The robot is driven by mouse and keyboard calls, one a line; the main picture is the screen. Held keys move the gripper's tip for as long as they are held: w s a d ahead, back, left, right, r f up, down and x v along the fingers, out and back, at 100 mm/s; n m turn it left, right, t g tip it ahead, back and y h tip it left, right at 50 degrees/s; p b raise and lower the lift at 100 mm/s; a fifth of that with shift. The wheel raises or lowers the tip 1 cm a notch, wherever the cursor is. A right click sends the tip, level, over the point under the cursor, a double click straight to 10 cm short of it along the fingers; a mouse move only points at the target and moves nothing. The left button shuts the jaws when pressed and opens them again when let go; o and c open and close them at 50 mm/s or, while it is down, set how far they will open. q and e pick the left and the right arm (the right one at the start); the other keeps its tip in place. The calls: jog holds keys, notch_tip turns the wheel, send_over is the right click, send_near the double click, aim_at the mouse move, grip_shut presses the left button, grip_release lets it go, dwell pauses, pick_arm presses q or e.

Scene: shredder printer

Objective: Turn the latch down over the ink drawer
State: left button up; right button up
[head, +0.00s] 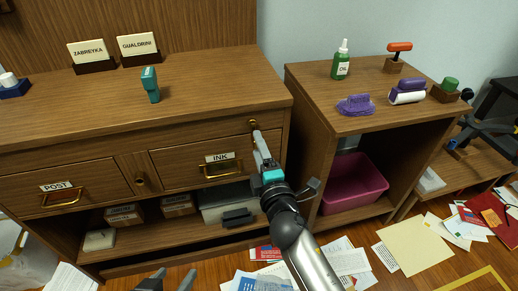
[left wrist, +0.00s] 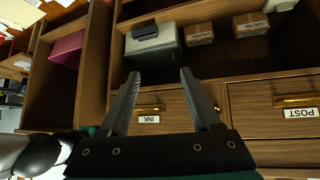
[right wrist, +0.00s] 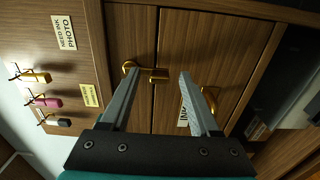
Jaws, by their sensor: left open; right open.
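The ink drawer (head: 185,172) is closed, with a white INK label and brass handle. It shows upside down in the left wrist view (left wrist: 172,102). The small brass latch (head: 252,124) sits at the drawer's top right. In the right wrist view, the latch (right wrist: 158,75) has its round pivot on the rail and its arm lying across the seam onto the drawer front. My right gripper (head: 258,136) is open close to the latch, whose arm appears between the fingertips (right wrist: 160,74); contact is unclear. My left gripper (head: 169,274) is open and empty, low before the desk.
The post drawer (head: 65,189) is left of the ink drawer, with a round brass knob (head: 140,181) between them. A side cabinet (head: 300,92) stands right. Papers (head: 417,243) litter the floor.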

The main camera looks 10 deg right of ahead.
pick_arm(q)
jog(key=shift+w+d+r+t+h+b, duration=0.3)
jog(key=shift+d+t+h+b, duration=0.2)
jog(key=shift+d+t, duration=0.35)
jog(key=shift+w+d+r+t+h+b, duration=0.25)
jog(key=shift+d+t+h+b, duration=0.2)
jog(key=shift+d+t, duration=0.35)
jog(key=shift+w+d+r+t+h+b, duration=0.3)
jog(key=shift+d+t+h+b, duration=0.2)
jog(key=shift+d+t, duration=0.3)
pick_arm(e)
jog(key=s, duration=1.5)
jog(key=shift+d, duration=0.25)
jog(key=shift+s, duration=0.1)
